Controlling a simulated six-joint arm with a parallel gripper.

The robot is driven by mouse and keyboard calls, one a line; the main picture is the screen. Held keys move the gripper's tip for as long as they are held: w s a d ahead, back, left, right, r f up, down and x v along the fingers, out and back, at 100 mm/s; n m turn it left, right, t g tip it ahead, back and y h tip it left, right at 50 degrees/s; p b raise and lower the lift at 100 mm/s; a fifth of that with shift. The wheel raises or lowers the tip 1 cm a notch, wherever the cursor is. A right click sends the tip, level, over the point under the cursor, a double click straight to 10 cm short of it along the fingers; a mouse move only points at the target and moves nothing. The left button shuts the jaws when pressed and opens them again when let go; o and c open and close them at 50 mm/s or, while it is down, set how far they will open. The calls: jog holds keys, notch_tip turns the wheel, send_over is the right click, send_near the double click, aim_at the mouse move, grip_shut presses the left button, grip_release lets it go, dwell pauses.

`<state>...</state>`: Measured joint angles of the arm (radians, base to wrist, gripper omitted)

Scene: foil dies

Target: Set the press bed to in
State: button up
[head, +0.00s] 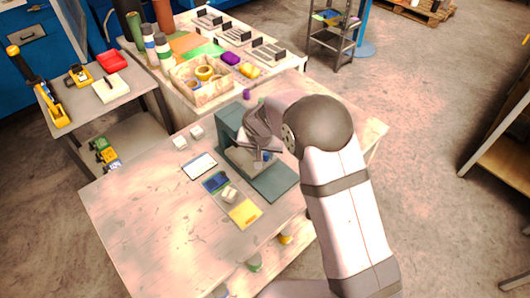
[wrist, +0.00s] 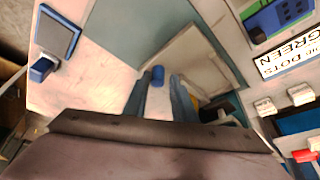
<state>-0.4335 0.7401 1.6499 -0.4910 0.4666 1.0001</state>
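The grey-green press (head: 230,128) stands on the pale table, and its flat base (head: 275,183) extends toward the lower right. In the wrist view, the pale press bed (wrist: 192,62) lies on the teal base (wrist: 135,25). A small blue knob (wrist: 158,75) shows at the bed's near left edge. My gripper (wrist: 157,84) is open, with its fingers on either side of the knob and visible gaps beside it. In the head view my gripper (head: 264,156) is low at the press, partly hidden by my arm. How far the bed is out cannot be told.
A card with blue and yellow patches (head: 243,213), a pale framed pad (head: 199,166) and small white blocks (head: 180,142) lie left of the press. A label reading "GREEN DOTS" (wrist: 290,52) is at the right in the wrist view. The table's left front is clear.

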jog(key=b+v, duration=0.2)
jog(key=v, duration=0.5)
jog(key=shift+r, duration=0.2)
dwell(0.4)
